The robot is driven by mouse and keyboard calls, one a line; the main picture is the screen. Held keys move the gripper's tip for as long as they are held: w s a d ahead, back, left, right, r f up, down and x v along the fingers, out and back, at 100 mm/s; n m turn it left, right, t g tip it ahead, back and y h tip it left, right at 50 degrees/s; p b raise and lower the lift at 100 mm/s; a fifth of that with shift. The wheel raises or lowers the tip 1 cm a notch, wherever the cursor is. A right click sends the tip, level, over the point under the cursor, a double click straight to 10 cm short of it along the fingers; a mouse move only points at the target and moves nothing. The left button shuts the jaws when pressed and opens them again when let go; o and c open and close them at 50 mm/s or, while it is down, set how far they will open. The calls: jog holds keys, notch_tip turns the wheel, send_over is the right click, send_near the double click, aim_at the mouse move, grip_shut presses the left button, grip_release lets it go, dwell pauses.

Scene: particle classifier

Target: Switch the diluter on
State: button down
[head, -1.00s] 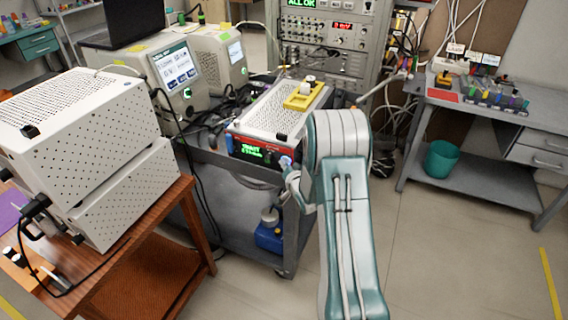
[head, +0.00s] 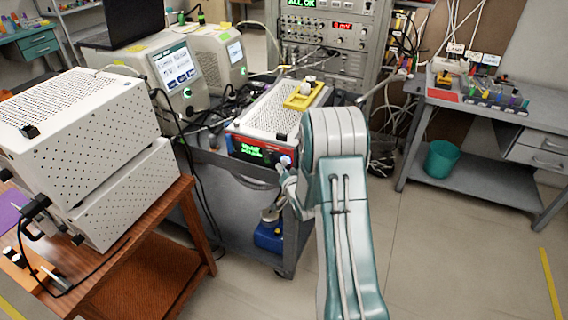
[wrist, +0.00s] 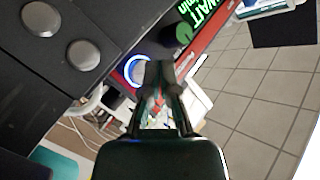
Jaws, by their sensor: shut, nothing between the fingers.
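The box with the red front panel (head: 236,142), which looks like the diluter, sits on the grey cart in the head view. Its green display (head: 254,151) is lit; in the wrist view the display (wrist: 194,14) reads "WAIT" with a smaller line below. A round button with a glowing blue ring (wrist: 132,70) is on the red panel, left of my fingertips. My gripper (wrist: 160,68) is shut and empty, its tips close to the button and partly over its right side. Whether they touch it cannot be told. In the head view my gripper (head: 286,168) is at the panel's right end, partly hidden by my arm.
A yellow holder (head: 304,96) stands on the box's perforated top. White perforated boxes (head: 80,115) stand on a wooden table at left. A blue container (head: 269,236) is on the cart's lower shelf. The floor right of my arm is clear.

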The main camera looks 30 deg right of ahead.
jog(key=shift+s+a, duration=0.1)
jog(key=shift+s+a, duration=0.75)
jog(key=shift+a, duration=0.2)
jog(key=shift+s+a, duration=0.7)
jog(key=shift+a, duration=0.25)
jog(key=s+a+r+n+g, duration=0.2)
jog(key=s+a+r+g, duration=0.15)
jog(key=r, duration=0.45)
jog(key=s+a+r+n+g, duration=0.2)
jog(key=s+a+r, duration=0.2)
jog(key=r, duration=0.4)
jog(key=s+a+r+n+g, duration=0.1)
jog(key=s+a+r, duration=0.1)
jog(key=s, duration=0.6)
jog(key=s+a+r+n+g+y, duration=0.1)
jog(key=s+a+r+n+g, duration=0.1)
jog(key=s, duration=0.6)
jog(key=s+a+r+n+g+y, duration=0.1)
jog(key=s+a, duration=0.3)
jog(key=s, duration=0.5)
jog(key=shift+r+n+g, duration=0.4)
jog(key=shift+r+g, duration=0.15)
jog(key=shift+r, duration=0.1)
